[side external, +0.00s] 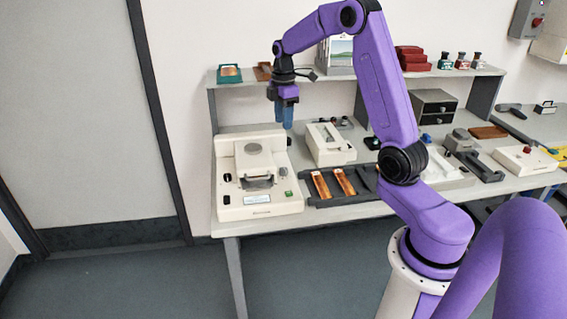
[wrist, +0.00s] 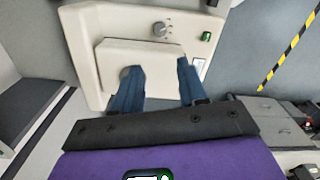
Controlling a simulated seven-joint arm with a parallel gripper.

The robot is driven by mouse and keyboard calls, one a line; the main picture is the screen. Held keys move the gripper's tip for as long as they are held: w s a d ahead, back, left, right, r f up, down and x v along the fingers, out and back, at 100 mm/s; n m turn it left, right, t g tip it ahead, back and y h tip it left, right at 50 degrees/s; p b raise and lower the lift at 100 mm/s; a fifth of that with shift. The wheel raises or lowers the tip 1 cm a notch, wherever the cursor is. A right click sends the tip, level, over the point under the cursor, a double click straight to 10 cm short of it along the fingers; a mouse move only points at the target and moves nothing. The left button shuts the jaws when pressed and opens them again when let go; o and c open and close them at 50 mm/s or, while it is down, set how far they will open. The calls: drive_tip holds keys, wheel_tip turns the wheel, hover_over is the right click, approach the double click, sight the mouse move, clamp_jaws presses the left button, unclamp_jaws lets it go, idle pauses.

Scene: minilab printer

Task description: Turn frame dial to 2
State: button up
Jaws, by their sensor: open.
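A cream printer (side external: 257,175) stands at the left end of the bench in the side view, with small dark controls on its left front and a green button at its right. My gripper (side external: 286,126) hangs above and behind it, pointing down, fingers empty. In the wrist view a cream machine (wrist: 85,45) lies beyond my gripper (wrist: 159,66), whose blue fingers are apart. A small grey dial (wrist: 161,29) with marks around it sits on that machine, past the fingertips and apart from them. The dial's setting is too small to read.
A green button (wrist: 206,36) sits right of the dial. In the side view, a second cream device (side external: 328,145) and a dark tray (side external: 352,197) with copper-coloured strips stand right of the printer. A raised shelf (side external: 235,84) holding several items runs along the back wall.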

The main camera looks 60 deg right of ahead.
drive_tip(key=n, duration=0.1)
approach(284, 168)
wheel_tip(284, 168, down, 9)
drive_tip(key=shift+a+r, duration=0.15)
drive_tip(key=shift+r, duration=0.05)
idle(0.4)
